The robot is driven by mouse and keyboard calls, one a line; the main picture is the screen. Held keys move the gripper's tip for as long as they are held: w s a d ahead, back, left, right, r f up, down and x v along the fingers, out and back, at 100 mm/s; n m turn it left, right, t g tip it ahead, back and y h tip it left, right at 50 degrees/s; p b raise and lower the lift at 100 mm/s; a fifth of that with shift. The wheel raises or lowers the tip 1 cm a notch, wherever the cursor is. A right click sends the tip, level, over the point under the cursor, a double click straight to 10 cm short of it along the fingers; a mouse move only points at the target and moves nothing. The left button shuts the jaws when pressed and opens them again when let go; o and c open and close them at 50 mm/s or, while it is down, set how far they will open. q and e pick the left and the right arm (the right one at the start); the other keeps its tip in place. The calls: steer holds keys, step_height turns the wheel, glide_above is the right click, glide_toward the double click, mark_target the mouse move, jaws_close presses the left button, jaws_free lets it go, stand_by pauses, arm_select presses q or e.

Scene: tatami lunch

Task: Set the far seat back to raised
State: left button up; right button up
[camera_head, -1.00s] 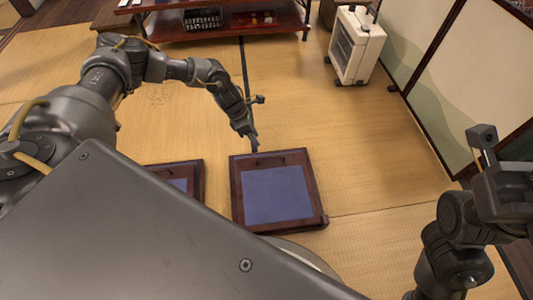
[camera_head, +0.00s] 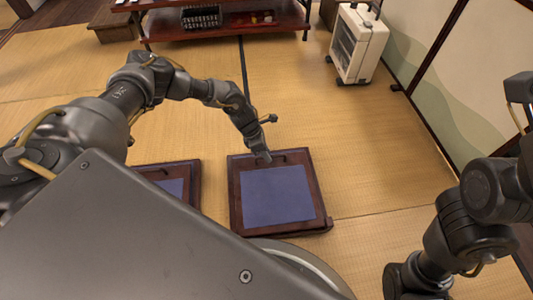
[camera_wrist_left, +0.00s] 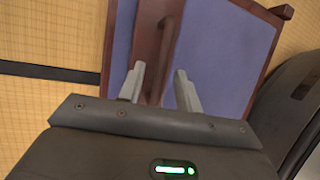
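A low seat piece with a dark wood frame and a blue panel (camera_head: 277,194) lies flat on the tatami in the head view. A dark handle bar (camera_head: 292,158) runs along its far rail. A second, similar piece (camera_head: 172,186) lies to its left, partly hidden by my body. I cannot tell for sure which is the far seat. My left gripper (camera_head: 264,157) is at the far rail of the right piece. In the left wrist view its fingers (camera_wrist_left: 158,88) are apart, with the wooden rail (camera_wrist_left: 155,45) and handle between them.
A white heater (camera_head: 358,45) stands at the back right near the sliding panels (camera_head: 450,70). A low red-brown shelf (camera_head: 230,32) stands at the back. Open tatami (camera_head: 360,150) lies right of the seat piece.

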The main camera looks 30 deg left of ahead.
arm_select(q)
jaws_close()
steer(key=shift+r, duration=0.15)
